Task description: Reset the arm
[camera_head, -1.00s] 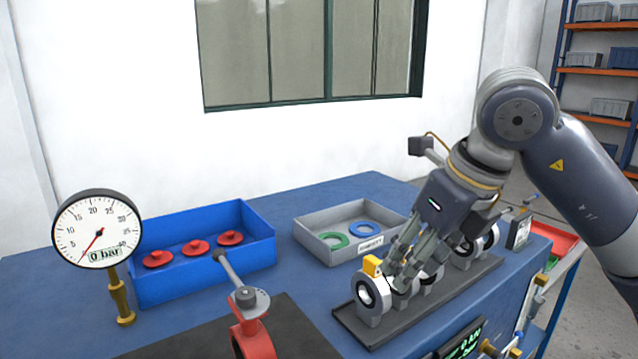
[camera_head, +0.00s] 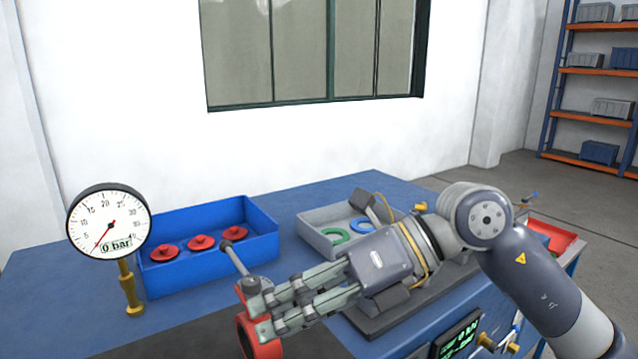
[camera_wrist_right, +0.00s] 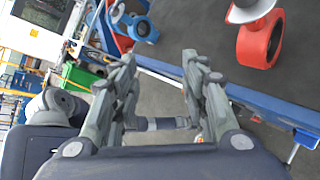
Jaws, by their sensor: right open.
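My right gripper (camera_head: 258,308) reaches in from the right in the head view, its fingers pointing left and apart. It overlaps the red butterfly valve (camera_head: 246,335) at the table's front, whose grey lever (camera_head: 233,257) sticks up behind the fingers. In the right wrist view the two fingers (camera_wrist_right: 159,60) are spread with nothing between them. The red valve (camera_wrist_right: 262,42) there stands at the upper right, apart from the fingers. My left gripper is in neither view.
A pressure gauge (camera_head: 110,220) reading 0 bar stands at the left. A blue bin (camera_head: 205,265) holds red discs. A grey tray (camera_head: 318,217) holds green and blue rings. My right arm hides most of the dark valve rack (camera_head: 375,325).

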